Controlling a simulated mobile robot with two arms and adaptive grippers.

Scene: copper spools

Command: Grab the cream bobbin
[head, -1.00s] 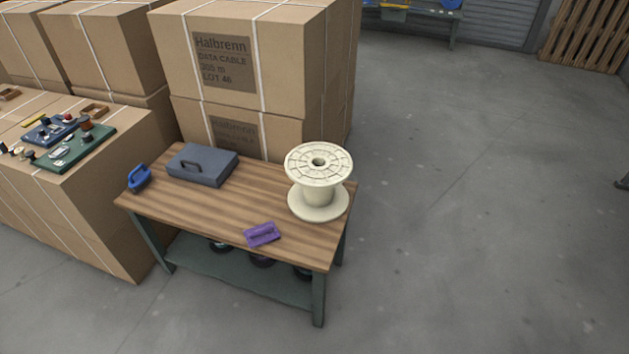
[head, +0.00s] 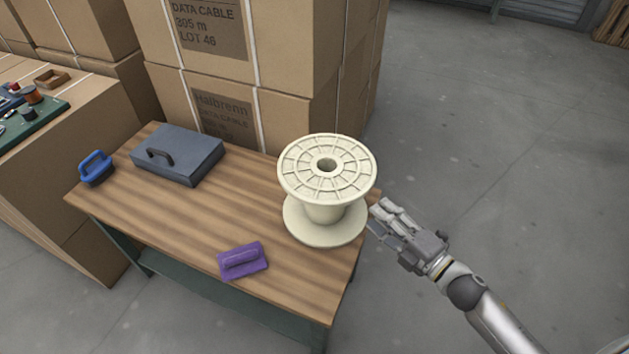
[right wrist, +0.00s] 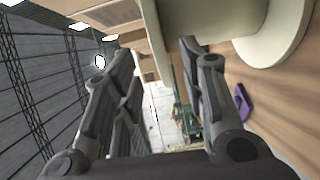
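The cream bobbin (head: 322,212) stands upright on the right end of the wooden table (head: 180,222). Its round top flange has a dark centre hole. My right gripper (head: 378,214) comes in from the right, close beside the bobbin near its lower flange; I cannot tell in the head view whether they touch. My left gripper is not in view.
A purple handled block (head: 243,261) lies at the table's front. A grey-blue case (head: 190,160) and a blue handled tool (head: 96,170) sit at the table's left. Tall cardboard boxes (head: 285,90) stand close behind. The floor (head: 500,150) on the right is clear.

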